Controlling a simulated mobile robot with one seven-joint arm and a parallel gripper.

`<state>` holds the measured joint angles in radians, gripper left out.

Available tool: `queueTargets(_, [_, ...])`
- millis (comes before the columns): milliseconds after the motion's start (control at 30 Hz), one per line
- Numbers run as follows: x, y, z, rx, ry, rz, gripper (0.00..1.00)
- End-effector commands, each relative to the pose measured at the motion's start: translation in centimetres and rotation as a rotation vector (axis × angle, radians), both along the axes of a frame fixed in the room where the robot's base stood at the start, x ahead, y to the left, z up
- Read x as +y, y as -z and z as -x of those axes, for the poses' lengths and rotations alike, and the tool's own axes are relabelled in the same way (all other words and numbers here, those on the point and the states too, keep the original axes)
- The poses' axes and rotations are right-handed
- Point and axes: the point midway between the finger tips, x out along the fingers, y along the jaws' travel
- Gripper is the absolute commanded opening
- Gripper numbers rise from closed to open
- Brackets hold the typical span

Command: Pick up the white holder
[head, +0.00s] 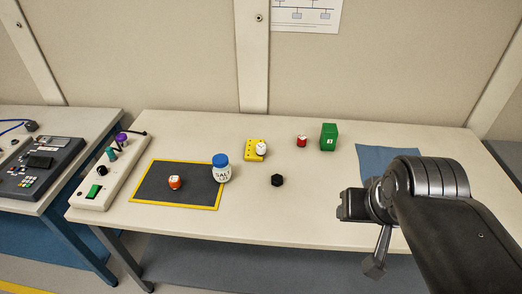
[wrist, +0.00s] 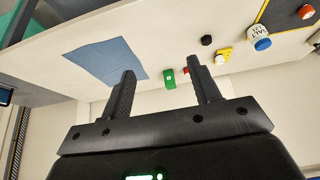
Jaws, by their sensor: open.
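The white holder (head: 261,149) is a small white cylinder at the yellow block (head: 250,154), near the middle back of the table. It looks upright; whether it rests on the block or just against it is hard to tell. In the wrist view the white holder (wrist: 219,60) is small and far off, beyond the right finger. My gripper (wrist: 160,76) is open, with nothing between its fingers. In the head view it is on the right near the blue cloth, well away from the holder and partly hidden by my arm.
A green block (head: 329,137) and red container (head: 302,141) stand right of the holder. A black hexagonal piece (head: 277,180) lies in front. A salt jar (head: 221,170) and an orange-red container (head: 175,182) are on the dark mat (head: 150,183). The front centre is clear.

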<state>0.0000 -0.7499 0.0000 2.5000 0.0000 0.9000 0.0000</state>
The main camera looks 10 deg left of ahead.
Motion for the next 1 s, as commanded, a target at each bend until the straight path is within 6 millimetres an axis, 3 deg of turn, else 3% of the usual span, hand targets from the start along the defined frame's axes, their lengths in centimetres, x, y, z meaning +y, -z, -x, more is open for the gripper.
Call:
queueTargets(433, [0.0,0.0,-0.1,0.000,0.000,-0.001,0.61])
queueTargets(567, [0.2,-0.5,-1.4,0.007,-0.002,-0.006,0.61])
queueTargets(667, [0.6,-1.2,-3.7,0.015,-0.002,-0.014,0.61])
queueTargets(1000, [3.5,-2.3,-14.8,0.048,0.004,-0.039,0.61])
